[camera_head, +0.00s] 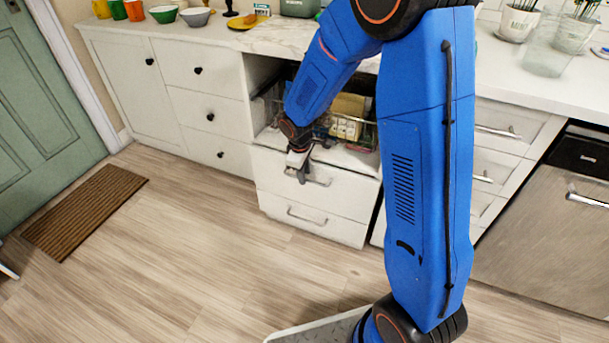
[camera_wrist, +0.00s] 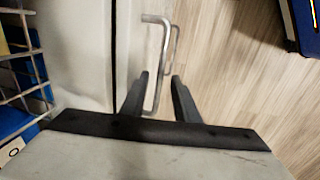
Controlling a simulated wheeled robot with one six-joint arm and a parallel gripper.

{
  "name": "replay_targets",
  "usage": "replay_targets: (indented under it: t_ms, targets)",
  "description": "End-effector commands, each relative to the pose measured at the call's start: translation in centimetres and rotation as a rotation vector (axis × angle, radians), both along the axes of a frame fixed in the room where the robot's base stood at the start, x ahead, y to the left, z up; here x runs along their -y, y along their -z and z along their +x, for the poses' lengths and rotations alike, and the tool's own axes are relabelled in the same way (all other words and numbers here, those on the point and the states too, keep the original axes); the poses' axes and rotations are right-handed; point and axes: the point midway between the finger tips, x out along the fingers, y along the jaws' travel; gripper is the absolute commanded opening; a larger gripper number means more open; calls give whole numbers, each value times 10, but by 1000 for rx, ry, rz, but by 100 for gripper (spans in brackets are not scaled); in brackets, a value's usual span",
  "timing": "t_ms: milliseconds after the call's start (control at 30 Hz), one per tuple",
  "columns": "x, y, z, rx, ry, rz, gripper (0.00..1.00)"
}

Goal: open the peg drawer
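In the head view, two white drawers with bar handles sit below a wire basket. My gripper (camera_head: 301,173) is at the upper drawer front (camera_head: 338,196), by its handle (camera_head: 318,182). In the wrist view, the fingers of my gripper (camera_wrist: 160,88) are apart, with a metal bar handle (camera_wrist: 166,55) running between them. The handle looks closer to the left finger; I cannot tell whether they touch. A second handle shows behind it. The upper drawer looks shut. No label shows which is the peg drawer.
The wire basket (camera_head: 361,128) with boxes stands above the drawers. The lower drawer (camera_head: 280,208) looks shut. White cabinets (camera_head: 210,75) stand to the left and a steel appliance (camera_head: 545,230) to the right. The wooden floor (camera_head: 190,250) in front is clear, with a brown mat (camera_head: 85,210) near the green door.

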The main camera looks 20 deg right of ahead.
Motion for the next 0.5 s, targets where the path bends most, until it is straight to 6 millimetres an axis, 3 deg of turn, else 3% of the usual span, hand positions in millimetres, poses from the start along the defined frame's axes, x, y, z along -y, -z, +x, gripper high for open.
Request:
replay_targets:
  t_ms: [433, 500]
  targets:
    - [1, 10, 1, 0, -1, 0, 28]
    - [1, 10, 1, 0, -1, 0, 14]
